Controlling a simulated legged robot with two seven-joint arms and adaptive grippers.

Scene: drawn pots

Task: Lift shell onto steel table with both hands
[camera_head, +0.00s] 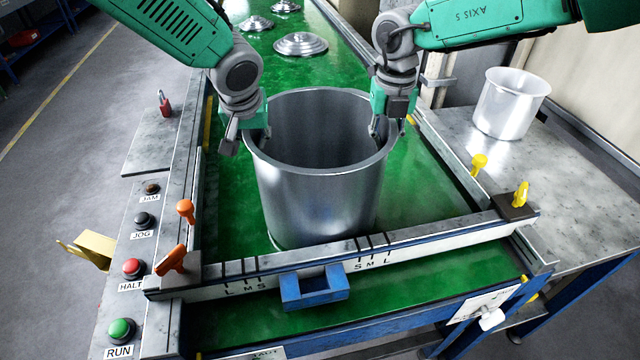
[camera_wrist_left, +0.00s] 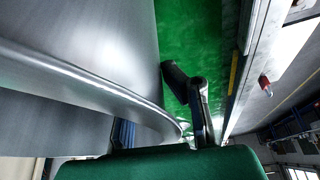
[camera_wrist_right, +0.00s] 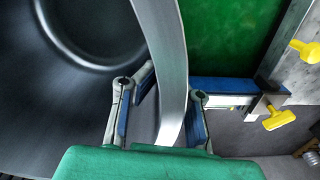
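The shell is a large, open steel pot (camera_head: 318,195) standing upright on the green belt (camera_head: 425,190). The steel table (camera_head: 580,185) is to its right. My left gripper (camera_head: 250,136) is at the pot's left rim, one finger outside and one at the inner side; in the left wrist view the rim (camera_wrist_left: 90,80) partly hides the inner finger. My right gripper (camera_head: 391,128) is at the right rim. In the right wrist view its fingers (camera_wrist_right: 160,112) stand apart on either side of the rim (camera_wrist_right: 172,60), with gaps showing. Both grippers look open.
A smaller steel pot (camera_head: 510,103) stands on the steel table, with bare top in front of it. A rail (camera_head: 340,266) with a blue block crosses before the shell. Yellow clamps (camera_head: 479,163) edge the right side, orange knobs (camera_head: 185,208) the left. Lids (camera_head: 300,44) lie behind.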

